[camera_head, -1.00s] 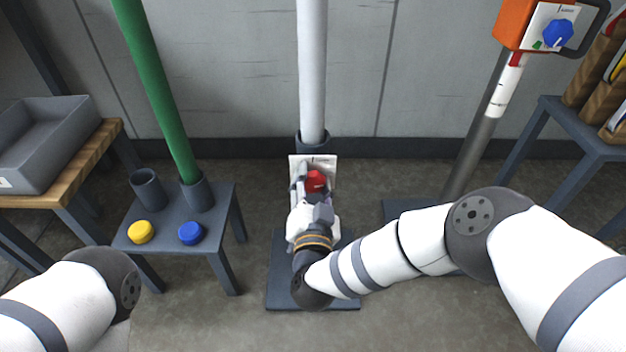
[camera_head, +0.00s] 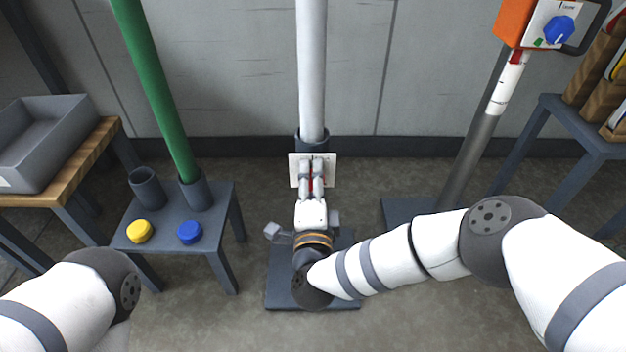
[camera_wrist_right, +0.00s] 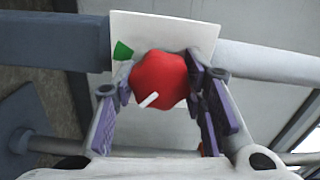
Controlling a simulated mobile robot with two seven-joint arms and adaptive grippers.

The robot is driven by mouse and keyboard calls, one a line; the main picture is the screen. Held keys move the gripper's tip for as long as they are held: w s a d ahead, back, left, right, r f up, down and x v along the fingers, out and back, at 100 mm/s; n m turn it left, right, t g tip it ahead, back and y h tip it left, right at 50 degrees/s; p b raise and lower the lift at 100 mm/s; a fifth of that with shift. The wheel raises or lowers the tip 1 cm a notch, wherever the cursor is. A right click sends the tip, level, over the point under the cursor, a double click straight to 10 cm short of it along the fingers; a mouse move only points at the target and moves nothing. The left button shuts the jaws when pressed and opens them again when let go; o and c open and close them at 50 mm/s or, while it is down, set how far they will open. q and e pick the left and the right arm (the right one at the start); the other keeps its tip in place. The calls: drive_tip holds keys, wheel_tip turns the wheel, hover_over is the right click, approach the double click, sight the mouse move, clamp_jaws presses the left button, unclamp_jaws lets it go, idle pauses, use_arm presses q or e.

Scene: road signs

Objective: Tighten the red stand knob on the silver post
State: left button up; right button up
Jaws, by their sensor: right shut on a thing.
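The silver post (camera_head: 312,70) stands upright in a dark grey collar (camera_head: 312,143) at the middle of the head view. A white plate (camera_head: 328,170) is fixed at its front. The red knob (camera_wrist_right: 158,77) sits on that plate, with a white pointer line toward the lower left of the wrist view. A green mark (camera_wrist_right: 122,51) is on the plate, left of the knob. My right gripper (camera_head: 312,168) is shut on the red knob, a finger on each side; it hides most of the knob in the head view. My left gripper is out of view.
A small table (camera_head: 165,215) at left holds a yellow knob (camera_head: 140,231), a blue knob (camera_head: 190,232), an empty cup and a green pole (camera_head: 150,75). An orange box (camera_head: 522,22) with a blue knob tops a pole at right. A grey bin (camera_head: 45,140) stands far left.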

drive_tip(key=m, duration=0.5)
drive_tip(key=shift+b, duration=0.4)
idle(0.3)
drive_tip(key=o, duration=1.2)
drive_tip(key=shift+c, duration=0.2)
drive_tip(key=s, duration=1.2)
